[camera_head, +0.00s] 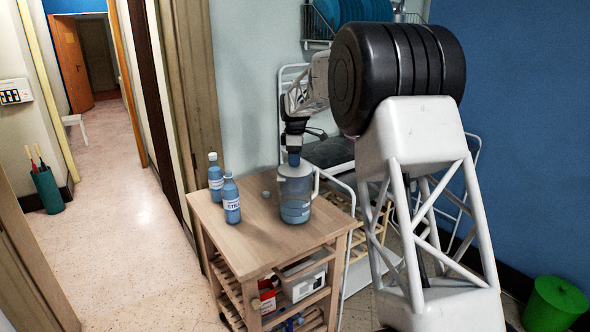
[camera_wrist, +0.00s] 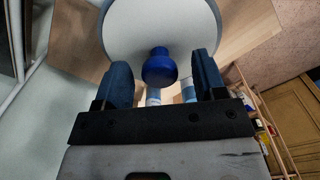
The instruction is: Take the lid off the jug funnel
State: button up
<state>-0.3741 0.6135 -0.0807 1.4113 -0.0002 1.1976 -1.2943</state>
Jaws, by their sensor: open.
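The jug (camera_head: 296,196) stands upright on the wooden trolley top, with some bluish liquid low inside it and a handle on its right side. In the wrist view the pale round lid (camera_wrist: 125,30) fills the top middle, with a blue knob (camera_wrist: 159,66) at its centre. My gripper (camera_head: 294,158) is directly above the jug, pointing down. In the wrist view my gripper (camera_wrist: 160,75) is open, one blue finger on each side of the knob, with a gap on both sides. In the head view the knob is largely hidden by the fingers. I cannot make out a separate funnel.
Two blue bottles (camera_head: 231,200) (camera_head: 215,178) stand on the left of the trolley top (camera_head: 255,232). A small blue-grey cap (camera_head: 266,194) lies between them and the jug. The front of the trolley top is clear.

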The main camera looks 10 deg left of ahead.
jog(key=shift+f, duration=0.25)
jog(key=shift+c, duration=0.3)
jog(key=c, duration=0.9)
jog(key=shift+r, duration=0.1)
jog(key=shift+c, duration=0.2)
jog(key=shift+r, duration=1.5)
jog(key=shift+s+r, duration=0.15)
jog(key=shift+r, duration=0.05)
jog(key=s+d, duration=0.2)
jog(key=s, duration=0.5)
jog(key=s+d+r, duration=0.1)
jog(key=s+d, duration=0.2)
jog(key=s, duration=0.4)
jog(key=shift+s+d+r, duration=0.2)
jog(key=shift+s+d, duration=0.1)
jog(key=shift+d, duration=0.05)
